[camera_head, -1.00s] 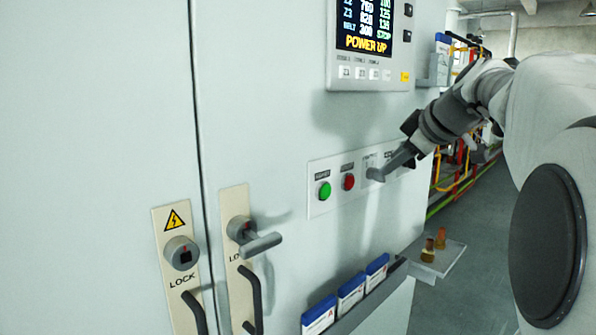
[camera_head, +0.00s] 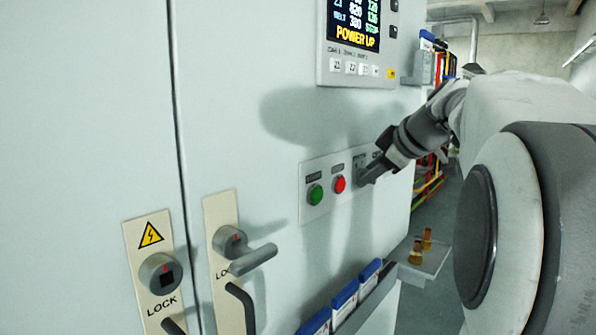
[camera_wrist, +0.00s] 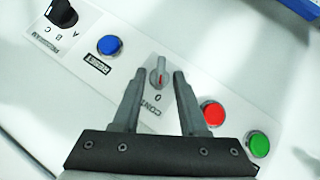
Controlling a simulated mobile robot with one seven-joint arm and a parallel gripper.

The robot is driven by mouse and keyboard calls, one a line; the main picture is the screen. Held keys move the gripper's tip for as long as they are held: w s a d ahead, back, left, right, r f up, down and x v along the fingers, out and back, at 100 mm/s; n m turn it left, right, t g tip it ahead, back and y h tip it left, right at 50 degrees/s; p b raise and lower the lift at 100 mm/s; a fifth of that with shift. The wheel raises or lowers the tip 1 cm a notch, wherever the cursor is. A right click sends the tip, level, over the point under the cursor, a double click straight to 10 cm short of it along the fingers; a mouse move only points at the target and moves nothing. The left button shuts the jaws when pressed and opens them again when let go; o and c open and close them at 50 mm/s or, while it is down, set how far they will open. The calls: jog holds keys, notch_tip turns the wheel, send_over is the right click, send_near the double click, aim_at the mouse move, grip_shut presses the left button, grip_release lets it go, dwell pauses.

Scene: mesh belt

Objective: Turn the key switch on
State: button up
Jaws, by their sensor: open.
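The fingers are apart, and I see no clear contact with the key. In the head view my gripper (camera_head: 368,176) is at the control panel, just right of the red button, and its fingers largely hide the key switch.
A red button (camera_wrist: 213,113) and green button (camera_wrist: 258,144) lie close to one finger. A blue button (camera_wrist: 109,45) and black selector (camera_wrist: 62,13) are on the other side. A display (camera_head: 352,50) juts out above; blue-topped boxes (camera_head: 345,296) sit below. A lock lever (camera_head: 254,257) protrudes left.

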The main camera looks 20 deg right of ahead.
grip_shut()
jog(key=shift+d+r+p, duration=0.1)
jog(key=shift+r+p, duration=0.05)
jog(key=shift+p, duration=0.4)
jog(key=shift+d+r+m+g+y+p, duration=0.15)
jog(key=shift+m+g+y+p, duration=0.3)
jog(key=shift+p, duration=0.45)
jog(key=y+p, duration=0.1)
jog(key=p, duration=0.1)
jog(key=m+g+y+p, duration=0.1)
jog(key=p, duration=0.2)
jog(key=shift+w+d+r+g, duration=0.15)
jog(key=shift+g, duration=0.1)
jog(key=m+y+p, duration=0.1)
jog(key=p, duration=0.1)
jog(key=g+y+p, duration=0.1)
jog(key=y+p, duration=0.1)
jog(key=shift+w+d+m+p, duration=0.15)
jog(key=shift+d+m+p, duration=0.05)
jog(key=shift+m+p, duration=0.15)
jog(key=y+p, duration=0.1)
jog(key=p, duration=0.1)
jog(key=m+g+y+p, duration=0.1)
jog(key=p, duration=0.1)
jog(key=shift+w+d+f, duration=0.1)
jog(key=shift+f, duration=0.25)
jog(key=shift+m, duration=0.3)
